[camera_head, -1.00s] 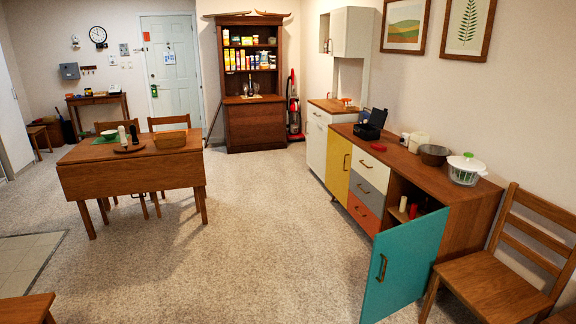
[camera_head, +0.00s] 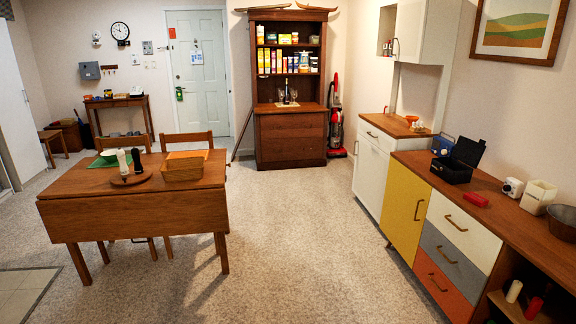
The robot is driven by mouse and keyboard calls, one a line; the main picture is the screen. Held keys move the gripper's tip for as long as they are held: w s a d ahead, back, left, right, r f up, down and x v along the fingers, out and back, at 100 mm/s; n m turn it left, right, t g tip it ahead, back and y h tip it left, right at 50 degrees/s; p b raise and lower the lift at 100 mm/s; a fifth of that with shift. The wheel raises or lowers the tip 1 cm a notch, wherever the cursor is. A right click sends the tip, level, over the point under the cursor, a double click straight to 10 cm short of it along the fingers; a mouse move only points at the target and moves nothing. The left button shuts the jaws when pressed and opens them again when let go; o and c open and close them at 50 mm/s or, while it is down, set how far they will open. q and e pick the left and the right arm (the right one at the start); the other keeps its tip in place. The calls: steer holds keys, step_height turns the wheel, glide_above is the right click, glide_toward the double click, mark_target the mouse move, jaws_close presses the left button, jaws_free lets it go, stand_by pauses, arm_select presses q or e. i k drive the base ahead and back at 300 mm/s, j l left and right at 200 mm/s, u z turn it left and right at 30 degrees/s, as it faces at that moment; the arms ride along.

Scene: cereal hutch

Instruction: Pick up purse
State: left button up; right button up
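I cannot make out a purse in the head view. Several small items lie on the console table (camera_head: 118,104) by the far left wall, too small to tell apart. Neither of my grippers is in view.
A drop-leaf table (camera_head: 138,215) with a wicker basket (camera_head: 182,174), a bowl and two chairs stands at left. A sideboard (camera_head: 465,209) with a black open box (camera_head: 455,168) runs along the right. A wooden hutch (camera_head: 289,139) stands at the back. The carpet between is clear.

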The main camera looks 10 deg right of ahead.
mark_target(472, 197)
steer(key=i+z, duration=0.2)
steer(key=i, duration=0.4)
steer(key=i+z, duration=0.25)
steer(key=i, duration=0.4)
steer(key=i+j+z, duration=0.2)
steer(key=i, duration=0.4)
steer(key=i+l+z, duration=0.25)
steer(key=i, duration=0.25)
steer(key=i+l+z, duration=0.2)
steer(key=i, duration=0.3)
